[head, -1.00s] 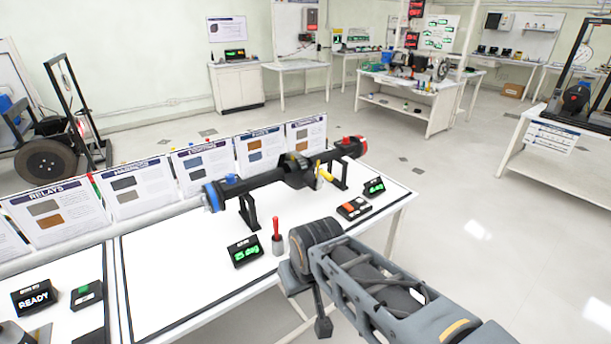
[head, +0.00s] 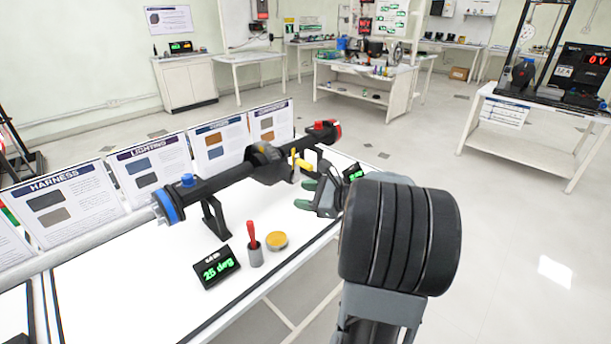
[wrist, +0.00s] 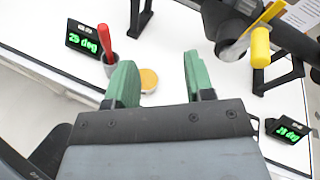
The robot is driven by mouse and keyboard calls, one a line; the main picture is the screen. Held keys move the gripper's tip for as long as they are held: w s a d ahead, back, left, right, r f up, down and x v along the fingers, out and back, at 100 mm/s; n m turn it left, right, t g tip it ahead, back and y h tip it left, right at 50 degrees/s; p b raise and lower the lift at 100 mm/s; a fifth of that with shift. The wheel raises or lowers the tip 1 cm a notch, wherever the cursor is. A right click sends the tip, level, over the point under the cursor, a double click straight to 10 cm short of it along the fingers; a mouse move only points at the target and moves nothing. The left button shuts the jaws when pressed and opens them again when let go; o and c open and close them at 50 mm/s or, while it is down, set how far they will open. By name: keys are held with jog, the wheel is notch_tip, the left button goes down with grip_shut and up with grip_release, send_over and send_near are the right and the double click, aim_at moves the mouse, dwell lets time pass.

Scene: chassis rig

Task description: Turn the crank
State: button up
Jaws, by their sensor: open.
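The crank (head: 302,162) has a yellow handle and sits on a dark axle assembly (head: 228,178) held on black stands above a white bench. In the wrist view the yellow crank handle (wrist: 260,47) is at the upper right, joined to a grey and yellow arm. My gripper (head: 305,194) has green fingers, spread apart and empty, just below and near the crank in the head view. In the wrist view my gripper (wrist: 160,70) points toward the bench, with the handle to the right of both fingers and apart from them.
A display reading 25 deg (head: 217,267), a red-handled tool in a grey cup (head: 254,246) and a round yellow-topped item (head: 277,241) stand on the bench. A second display (wrist: 287,130) is at the lower right. Information panels (head: 67,207) line the bench's back.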

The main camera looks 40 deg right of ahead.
aim_at(310, 167)
jog(key=d+m+t+h+b, duration=0.1)
jog(key=d+m+t+h, duration=0.4)
jog(key=d, duration=0.6)
jog(key=shift+m+y, duration=0.6)
jog(key=shift+m, duration=0.1)
jog(key=w, duration=0.3)
jog(key=w+a, duration=0.1)
jog(key=w, duration=0.2)
jog(key=w+a, duration=0.1)
jog(key=w, duration=0.3)
jog(key=shift+w+a, duration=0.1)
jog(key=shift+a, duration=0.05)
jog(key=shift+w+a+p, duration=0.15)
jog(key=shift+w+p, duration=0.15)
jog(key=shift+w, duration=0.65)
grip_shut()
